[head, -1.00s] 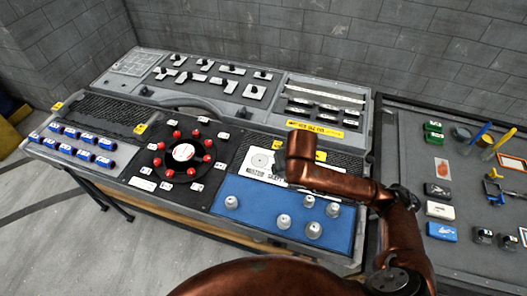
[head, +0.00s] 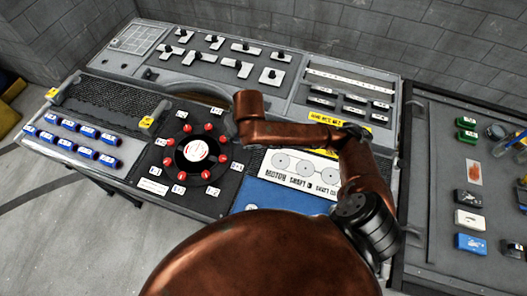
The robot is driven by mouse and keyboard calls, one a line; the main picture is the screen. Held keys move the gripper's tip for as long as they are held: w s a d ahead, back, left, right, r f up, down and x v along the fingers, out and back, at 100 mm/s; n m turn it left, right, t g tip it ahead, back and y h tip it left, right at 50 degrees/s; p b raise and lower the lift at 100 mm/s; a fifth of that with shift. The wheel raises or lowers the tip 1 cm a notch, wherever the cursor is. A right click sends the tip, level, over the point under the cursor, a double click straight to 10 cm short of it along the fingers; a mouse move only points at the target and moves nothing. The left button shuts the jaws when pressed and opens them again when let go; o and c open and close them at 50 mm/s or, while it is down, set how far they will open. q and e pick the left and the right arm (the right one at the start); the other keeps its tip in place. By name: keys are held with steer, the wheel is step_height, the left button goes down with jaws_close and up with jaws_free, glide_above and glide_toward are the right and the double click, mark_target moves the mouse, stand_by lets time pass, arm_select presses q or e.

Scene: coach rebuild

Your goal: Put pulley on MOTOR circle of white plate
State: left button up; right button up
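The white plate (head: 299,184) lies on the bench right of the round red-knobbed panel. It shows a row of grey circles with printed labels along its near edge; MOTOR appears at the left end, by the left circle (head: 281,161). My copper right arm reaches in from the lower right and crosses just behind the plate, hiding part of its far side. I cannot pick out a pulley. The blue mat (head: 262,196) is mostly hidden by my body.
A round black panel (head: 197,150) with several red knobs lies left of the plate.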

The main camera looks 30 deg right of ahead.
steer(key=s+d+f+n+g+y+p, duration=0.1)
steer(key=s+d+f+n+y+p, duration=0.15)
steer(key=s+n+p, duration=0.55)
steer(key=s+d+f+n+y+p, duration=0.1)
steer(key=s+d+f+p, duration=0.3)
steer(key=s, duration=0.8)
steer(key=p, duration=0.3)
glide_above(278, 160)
steer(key=s, duration=0.2)
step_height(278, 160, down, 8)
steer(key=shift+w+d+r, duration=0.1)
steer(key=shift+w+d, duration=0.05)
steer(key=shift+w+d+f, duration=0.2)
steer(key=shift+w+f, duration=0.1)
steer(key=shift+f, duration=0.2)
arm_select(q)
step_height(278, 160, up, 16)
steer(key=w, duration=0.1)
steer(key=shift+w, duration=0.2)
arm_select(e)
steer(key=shift+f, duration=1.55)
